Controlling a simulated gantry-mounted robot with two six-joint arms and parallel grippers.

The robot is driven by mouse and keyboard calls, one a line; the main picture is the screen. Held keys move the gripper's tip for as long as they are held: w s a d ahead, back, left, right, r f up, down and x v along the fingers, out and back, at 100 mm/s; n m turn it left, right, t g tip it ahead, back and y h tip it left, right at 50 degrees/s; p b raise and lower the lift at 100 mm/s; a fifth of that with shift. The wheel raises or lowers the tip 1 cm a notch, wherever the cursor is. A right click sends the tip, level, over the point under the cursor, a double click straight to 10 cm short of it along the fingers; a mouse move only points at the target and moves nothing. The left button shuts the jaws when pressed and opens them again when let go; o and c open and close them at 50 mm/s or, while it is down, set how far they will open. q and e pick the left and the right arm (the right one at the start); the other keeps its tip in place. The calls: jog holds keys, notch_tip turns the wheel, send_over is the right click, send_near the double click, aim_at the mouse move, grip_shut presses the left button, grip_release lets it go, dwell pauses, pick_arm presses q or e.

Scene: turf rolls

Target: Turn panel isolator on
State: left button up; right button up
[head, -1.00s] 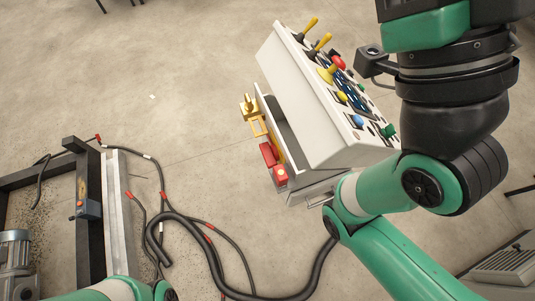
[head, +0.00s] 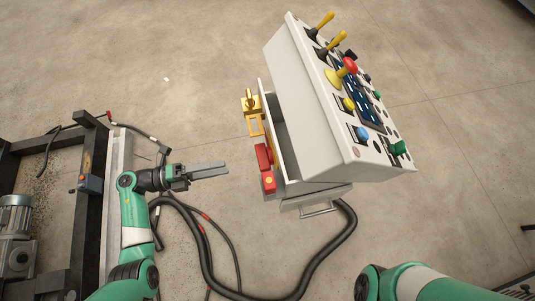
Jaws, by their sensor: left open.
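A white control panel (head: 310,110) with a sloped face stands right of centre. On its left side are a red box (head: 264,157) and a second red box with a yellow part (head: 269,182). Above them is a brass-coloured fitting (head: 252,104) with an upright knob. I cannot tell which part is the isolator or its position. My left gripper (head: 222,170) is open, its grey fingers pointing right toward the red boxes, apart from them with nothing between the fingers. My right arm shows at the lower right, its gripper out of view.
The panel face carries yellow levers (head: 326,21), a red mushroom button on yellow (head: 347,67) and a green knob (head: 398,148). A metal handle (head: 318,209) and thick black cable (head: 346,222) are below. A dark frame (head: 85,165) and motor (head: 14,215) stand left.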

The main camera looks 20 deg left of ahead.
aim_at(265, 157)
pick_arm(q)
jog(key=b+x, duration=0.2)
jog(key=x, duration=0.9)
jog(key=shift+w+a+t, duration=0.25)
jog(key=shift+w+t, duration=0.05)
jog(key=shift+r, duration=0.1)
grip_shut()
